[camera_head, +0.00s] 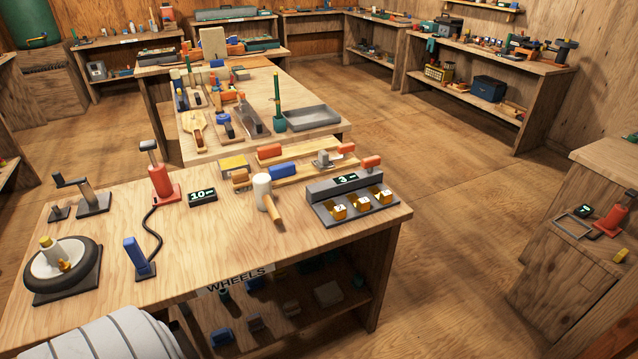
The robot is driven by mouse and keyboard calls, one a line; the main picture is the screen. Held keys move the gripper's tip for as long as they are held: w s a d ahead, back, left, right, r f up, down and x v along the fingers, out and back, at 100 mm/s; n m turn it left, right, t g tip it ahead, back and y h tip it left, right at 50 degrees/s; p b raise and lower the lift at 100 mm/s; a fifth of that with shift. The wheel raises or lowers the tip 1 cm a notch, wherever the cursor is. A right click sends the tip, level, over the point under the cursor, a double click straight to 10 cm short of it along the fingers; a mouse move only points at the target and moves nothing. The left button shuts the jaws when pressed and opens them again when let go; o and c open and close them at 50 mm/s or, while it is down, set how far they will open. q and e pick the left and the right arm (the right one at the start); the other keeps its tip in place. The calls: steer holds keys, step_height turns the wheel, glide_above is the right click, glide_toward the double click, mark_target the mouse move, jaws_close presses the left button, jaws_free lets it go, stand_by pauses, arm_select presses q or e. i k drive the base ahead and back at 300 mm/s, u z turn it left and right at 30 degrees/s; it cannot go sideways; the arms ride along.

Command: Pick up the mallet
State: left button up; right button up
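The mallet (263,189) is on the front wooden bench (215,245), right of the bench's middle. It has a pale, whitish cylindrical head and a tan wooden handle that points toward the front right. Nothing covers it from this view. It is clear of the grey block with the "3" display (346,189) to its right. Neither my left gripper nor my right gripper shows in the picture.
A black "10" display (203,195) and a red pump (161,180) are left of the mallet. Wooden boards with red and blue blocks (282,169) lie behind it. A wheel (88,256) is at far left. The bench front before the handle is clear.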

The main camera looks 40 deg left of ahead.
mark_target(262, 182)
steer(key=z, duration=0.05)
steer(key=i, duration=3.45)
steer(key=u, duration=3.35)
